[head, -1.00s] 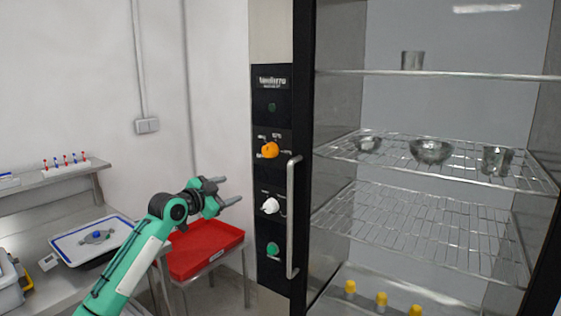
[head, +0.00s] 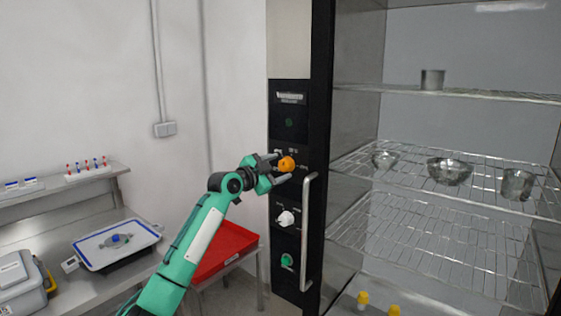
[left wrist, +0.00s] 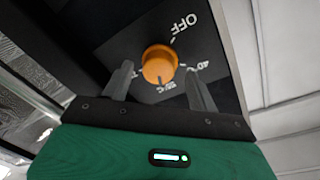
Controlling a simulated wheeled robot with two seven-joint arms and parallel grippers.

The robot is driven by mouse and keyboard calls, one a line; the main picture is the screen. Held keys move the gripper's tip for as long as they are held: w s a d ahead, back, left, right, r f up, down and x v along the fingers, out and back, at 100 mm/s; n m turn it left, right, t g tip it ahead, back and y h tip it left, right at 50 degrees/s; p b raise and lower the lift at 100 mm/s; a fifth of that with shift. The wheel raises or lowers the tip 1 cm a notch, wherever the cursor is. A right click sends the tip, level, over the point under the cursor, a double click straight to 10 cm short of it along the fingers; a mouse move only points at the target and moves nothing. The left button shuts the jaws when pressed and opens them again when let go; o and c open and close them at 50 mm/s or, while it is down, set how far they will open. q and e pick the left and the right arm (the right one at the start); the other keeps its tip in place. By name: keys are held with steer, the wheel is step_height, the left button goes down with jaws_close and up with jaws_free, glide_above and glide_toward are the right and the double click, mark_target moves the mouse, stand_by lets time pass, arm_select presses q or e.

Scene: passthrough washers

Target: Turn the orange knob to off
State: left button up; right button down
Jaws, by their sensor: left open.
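The orange knob (head: 287,164) sits on the upper part of the washer's black control panel (head: 290,195). My left gripper (head: 282,167) is at the knob, its fingers open. In the left wrist view the knob (left wrist: 159,63) lies between and just beyond the two fingertips (left wrist: 158,78), with gaps showing on both sides. The OFF mark (left wrist: 184,24) and other dial marks show on the panel around the knob. A small mark near the knob's edge points toward OFF, but I cannot tell the setting surely. My right gripper is not in view.
A white knob (head: 286,218) and a green knob (head: 287,261) sit below on the panel. A vertical door handle (head: 308,230) stands close at the right. A red tray (head: 222,248) is below my left arm. Wire shelves (head: 430,230) hold metal bowls.

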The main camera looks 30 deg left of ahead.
arm_select(q)
steer(key=shift+w+d, duration=0.15)
steer(key=shift+w, duration=0.6)
steer(key=shift+c, duration=0.2)
steer(key=c, duration=0.9)
steer(key=shift+c, duration=0.2)
